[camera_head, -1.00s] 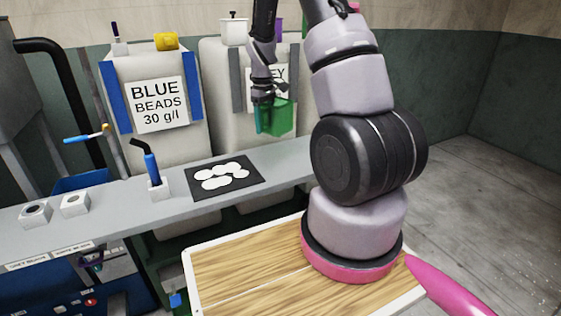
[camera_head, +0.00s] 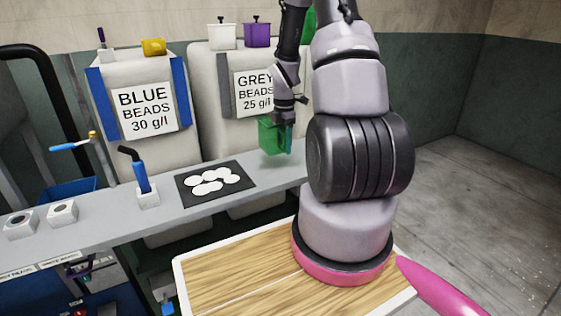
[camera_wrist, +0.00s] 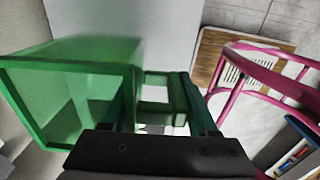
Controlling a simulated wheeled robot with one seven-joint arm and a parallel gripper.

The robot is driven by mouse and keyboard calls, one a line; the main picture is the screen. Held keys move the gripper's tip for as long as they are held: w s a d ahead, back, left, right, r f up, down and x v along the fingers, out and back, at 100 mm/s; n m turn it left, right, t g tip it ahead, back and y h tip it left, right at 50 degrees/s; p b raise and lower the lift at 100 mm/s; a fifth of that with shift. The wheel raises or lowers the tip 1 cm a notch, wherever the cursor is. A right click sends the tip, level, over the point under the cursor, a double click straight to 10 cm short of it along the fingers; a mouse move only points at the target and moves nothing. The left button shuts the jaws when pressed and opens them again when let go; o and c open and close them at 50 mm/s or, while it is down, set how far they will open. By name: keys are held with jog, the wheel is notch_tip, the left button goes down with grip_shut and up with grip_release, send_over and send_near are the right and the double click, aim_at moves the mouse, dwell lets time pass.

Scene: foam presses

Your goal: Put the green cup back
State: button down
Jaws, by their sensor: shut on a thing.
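The green cup (camera_head: 270,137) is a square, open-topped, see-through green cup. My gripper (camera_head: 287,138) is shut on it by its handle side and holds it above the grey shelf, in front of the grey beads bag. In the wrist view the cup (camera_wrist: 70,90) fills the left, its open mouth facing the lower left, and its handle (camera_wrist: 160,98) is between the fingers of my gripper (camera_wrist: 175,105). Whether the cup's base touches the shelf cannot be told.
The grey shelf (camera_head: 100,222) bears a black mat (camera_head: 238,188) with white discs and a blue-handled tool (camera_head: 142,178) in a white holder. The blue beads bag (camera_head: 110,80) and grey beads bag (camera_head: 215,90) stand behind. White (camera_head: 222,38) and purple (camera_head: 257,37) cups sit on top.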

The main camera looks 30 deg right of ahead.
jog(key=shift+f, duration=3.1)
jog(key=shift+f, duration=0.1)
jog(key=shift+c, duration=0.9)
grip_release()
